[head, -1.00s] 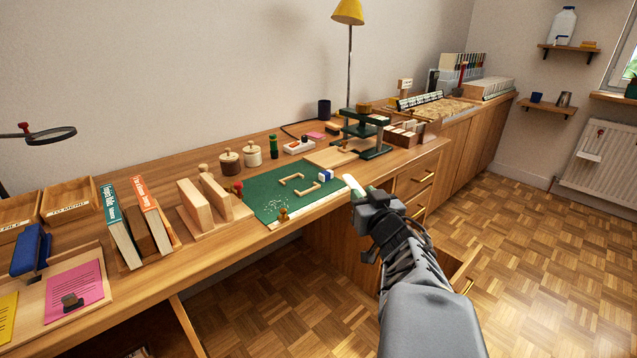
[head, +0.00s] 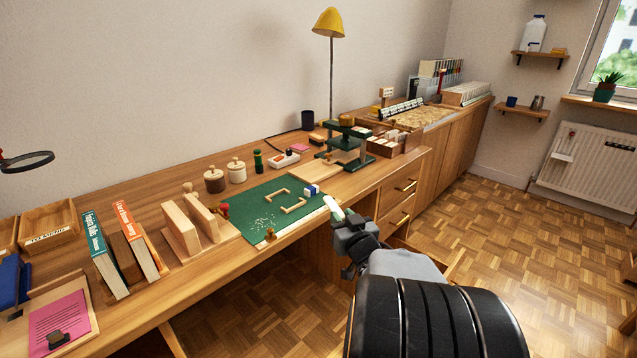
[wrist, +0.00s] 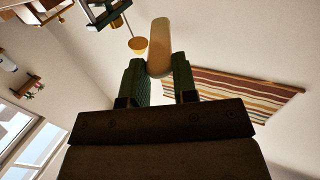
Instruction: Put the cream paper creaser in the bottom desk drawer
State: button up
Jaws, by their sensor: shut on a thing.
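My gripper (head: 346,220) is shut on the cream paper creaser (head: 334,207), beside the front edge of the desk. In the wrist view the creaser (wrist: 159,45) sticks out upward between the two green fingers (wrist: 160,80). The desk drawers are at the right end of the desk, with an upper drawer (head: 404,187) and another below it (head: 399,218), both looking shut. Lower down, the bottom drawer (head: 454,264) seems to stand pulled out. My arm hides most of it, and its inside cannot be seen.
On the desk (head: 225,254) are a green mat (head: 255,215), a dark green press (head: 345,145), lidded pots (head: 214,180), wooden blocks and books (head: 104,254). A yellow lamp (head: 329,22) stands behind. The parquet floor (head: 500,250) to the right is clear.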

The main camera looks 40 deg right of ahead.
aim_at(327, 197)
jog(key=shift+w+d+r+p, duration=0.1)
jog(key=shift+w+r+p, duration=0.35)
jog(key=shift+p, duration=0.3)
jog(key=x, duration=0.3)
jog(key=b+x, duration=0.1)
jog(key=x, duration=0.2)
jog(key=f+b+x, duration=0.1)
jog(key=x, duration=0.3)
jog(key=shift+f, duration=0.1)
jog(key=shift+w+d, duration=0.2)
jog(key=shift+w, duration=0.5)
jog(key=x, duration=0.2)
jog(key=b+x, duration=0.1)
jog(key=shift+f, duration=0.25)
jog(key=shift+w+d+f+b, duration=0.15)
jog(key=shift+w+f+b, duration=0.1)
jog(key=shift+w+b, duration=0.1)
